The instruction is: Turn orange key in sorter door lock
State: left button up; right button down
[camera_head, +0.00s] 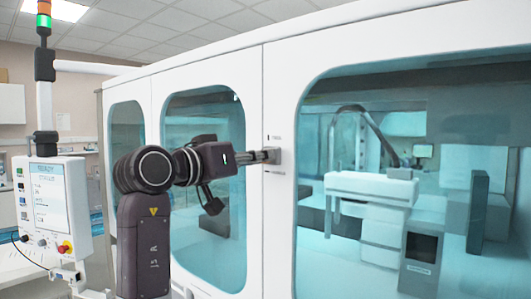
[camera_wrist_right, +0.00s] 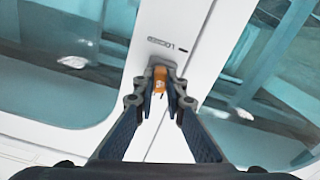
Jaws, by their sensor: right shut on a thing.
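The sorter door (camera_head: 255,120) is a white panel with large teal windows. Its lock (camera_head: 274,156) sits on the white strip between two windows. My right gripper (camera_head: 270,156) reaches the lock from the left in the head view. In the right wrist view, the orange key (camera_wrist_right: 159,78) is between the fingertips of my right gripper (camera_wrist_right: 160,90), at the lock. The gripper is shut on the key, and the fingers hide part of it. A small dark marking (camera_wrist_right: 165,44) is on the panel above the key. The key's turn angle cannot be told. My left gripper is not in view.
A control panel (camera_head: 45,205) with a screen and a red knob stands at the left, below a signal light (camera_head: 44,20). Behind the right window (camera_head: 480,110) are white and grey machine parts. The door face is flat and clear around the lock.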

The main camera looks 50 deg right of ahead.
jog(key=n+p, duration=0.1)
jog(key=n, duration=0.2)
dwell(0.4)
jog(key=shift+n+p, duration=1.05)
jog(key=shift+n, duration=0.65)
